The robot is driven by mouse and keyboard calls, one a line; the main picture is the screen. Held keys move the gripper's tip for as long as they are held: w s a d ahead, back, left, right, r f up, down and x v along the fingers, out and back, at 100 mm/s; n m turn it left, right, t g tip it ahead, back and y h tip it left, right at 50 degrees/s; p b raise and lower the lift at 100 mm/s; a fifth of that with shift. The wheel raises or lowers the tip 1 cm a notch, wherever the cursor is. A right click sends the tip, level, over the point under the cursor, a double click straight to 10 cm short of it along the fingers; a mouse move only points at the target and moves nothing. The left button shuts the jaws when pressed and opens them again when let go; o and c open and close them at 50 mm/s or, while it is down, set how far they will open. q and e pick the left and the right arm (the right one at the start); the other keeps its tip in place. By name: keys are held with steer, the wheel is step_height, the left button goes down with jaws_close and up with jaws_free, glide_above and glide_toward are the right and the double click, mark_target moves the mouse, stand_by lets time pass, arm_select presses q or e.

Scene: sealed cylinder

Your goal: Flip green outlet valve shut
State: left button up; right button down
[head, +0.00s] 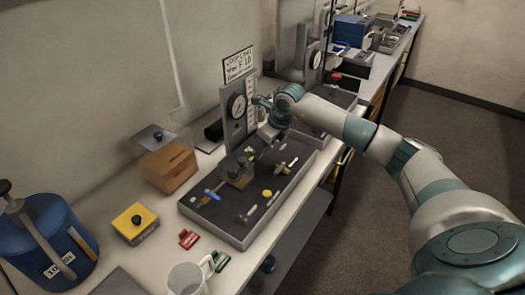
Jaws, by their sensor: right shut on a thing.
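A dark apparatus board (225,225) lies on the bench with several small valves and fittings. A blue-handled fitting (212,195) is at its left and a yellow knob (267,193) near its middle. A pale lever (248,213) is at the front and a brass fitting with a pale lever (286,167) at the right. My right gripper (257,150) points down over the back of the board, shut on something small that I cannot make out. I see no clearly green valve handle; the gripper may hide it. My left gripper is out of view.
A gauge panel (237,107) stands behind the board. Red (189,239) and green (221,261) small pieces and a clear jug (188,279) lie in front. A yellow box (135,223), wooden block (168,166) and blue drum (45,240) are at left.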

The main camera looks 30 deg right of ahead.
stand_by(0.3)
steer(key=c, duration=1.8)
jaws_free()
steer(key=shift+r, duration=0.15)
steer(key=shift+s+d+r+b, duration=0.1)
steer(key=shift+s+r+b, duration=0.2)
steer(key=shift+r, duration=0.25)
steer(key=b+v, duration=0.4)
steer(key=v, duration=1.2)
steer(key=shift+b, duration=0.4)
steer(key=shift+s+f, duration=0.15)
steer(key=shift+s, duration=0.05)
